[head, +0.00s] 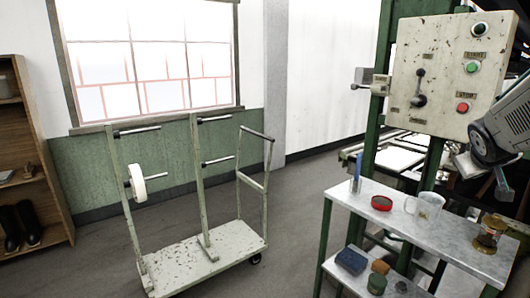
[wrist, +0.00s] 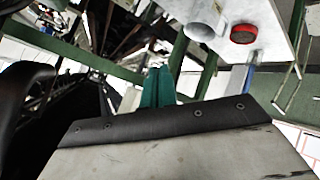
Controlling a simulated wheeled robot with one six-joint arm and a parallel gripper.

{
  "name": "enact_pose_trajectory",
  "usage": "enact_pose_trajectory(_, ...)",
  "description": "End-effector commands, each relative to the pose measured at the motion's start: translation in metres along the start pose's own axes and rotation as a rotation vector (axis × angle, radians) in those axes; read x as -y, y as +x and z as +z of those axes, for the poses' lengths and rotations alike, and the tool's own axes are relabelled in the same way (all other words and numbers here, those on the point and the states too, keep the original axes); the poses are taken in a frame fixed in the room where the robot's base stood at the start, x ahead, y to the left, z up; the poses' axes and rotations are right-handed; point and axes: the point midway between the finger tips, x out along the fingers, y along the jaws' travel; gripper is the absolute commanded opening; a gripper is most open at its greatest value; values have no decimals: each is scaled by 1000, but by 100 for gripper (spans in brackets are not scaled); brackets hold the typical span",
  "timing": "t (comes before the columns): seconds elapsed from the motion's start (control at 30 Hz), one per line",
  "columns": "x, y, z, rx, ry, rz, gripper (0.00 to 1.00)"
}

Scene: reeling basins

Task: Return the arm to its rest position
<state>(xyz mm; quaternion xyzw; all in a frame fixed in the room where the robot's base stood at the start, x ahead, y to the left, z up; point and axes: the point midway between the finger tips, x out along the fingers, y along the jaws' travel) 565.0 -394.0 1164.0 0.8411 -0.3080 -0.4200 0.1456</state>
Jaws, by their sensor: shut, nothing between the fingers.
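My gripper (head: 503,186) is at the right edge of the head view, at the end of my pale arm. It hangs in front of the green machine frame, above and to the right of the metal shelf. In the wrist view its two teal fingers (wrist: 158,86) stand close together with nothing between them. Part of my arm is cut off by the right edge of the head view.
A control box (head: 437,72) stands behind. A cart (head: 205,262) is left; floor between is clear.

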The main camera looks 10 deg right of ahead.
Motion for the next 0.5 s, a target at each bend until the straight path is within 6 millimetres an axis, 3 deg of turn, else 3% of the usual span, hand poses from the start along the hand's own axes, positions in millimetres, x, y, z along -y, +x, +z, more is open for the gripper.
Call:
enact_pose_trajectory(0.1, 67, -45, 42, 214, 64, -123, 0)
enact_pose_trajectory(0.3, 169, -140, 109, 501, 53, -374, 0)
enact_pose_trajectory(0.4, 209, -192, 140, 594, -11, -505, 0)
enact_pose_trajectory(0.5, 233, -229, 159, 610, -83, -600, 0)
